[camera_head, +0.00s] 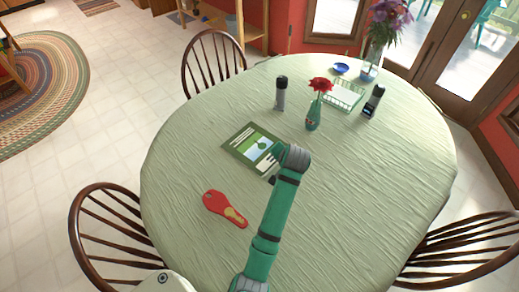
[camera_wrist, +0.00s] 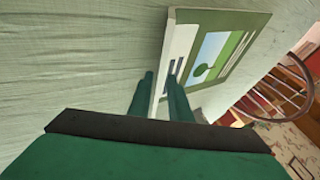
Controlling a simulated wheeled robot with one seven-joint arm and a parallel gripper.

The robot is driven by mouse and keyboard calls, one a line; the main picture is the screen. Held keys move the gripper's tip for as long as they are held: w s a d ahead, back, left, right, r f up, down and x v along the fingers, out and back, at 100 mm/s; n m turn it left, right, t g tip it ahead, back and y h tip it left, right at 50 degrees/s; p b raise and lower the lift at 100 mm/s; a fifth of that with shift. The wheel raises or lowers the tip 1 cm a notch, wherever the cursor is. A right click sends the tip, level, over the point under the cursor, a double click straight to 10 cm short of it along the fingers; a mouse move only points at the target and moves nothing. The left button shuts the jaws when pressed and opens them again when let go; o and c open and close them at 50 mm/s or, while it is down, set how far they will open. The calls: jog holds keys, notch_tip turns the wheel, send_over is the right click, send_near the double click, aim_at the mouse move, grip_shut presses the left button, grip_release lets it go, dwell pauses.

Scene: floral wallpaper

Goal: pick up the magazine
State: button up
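The magazine (camera_head: 243,150) has a green border and a picture with a green tree on a light ground. It lies on the table left of the middle in the head view, its right corner partly hidden by my gripper (camera_head: 277,168). In the wrist view the magazine (camera_wrist: 236,46) fills the upper middle, its pale near edge running down between my fingers. My gripper (camera_wrist: 160,90) has its two green fingers a little apart, one on each side of that edge. Whether they press on the magazine cannot be told.
The table (camera_head: 180,170) has a pale green cloth. A red and yellow object (camera_head: 225,208) lies in front of the magazine. A dark-topped canister (camera_head: 281,95), a green bottle with a red flower (camera_head: 313,115) and a wire tray (camera_head: 343,95) stand behind. Wooden chairs (camera_head: 213,65) surround it.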

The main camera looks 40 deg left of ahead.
grip_shut()
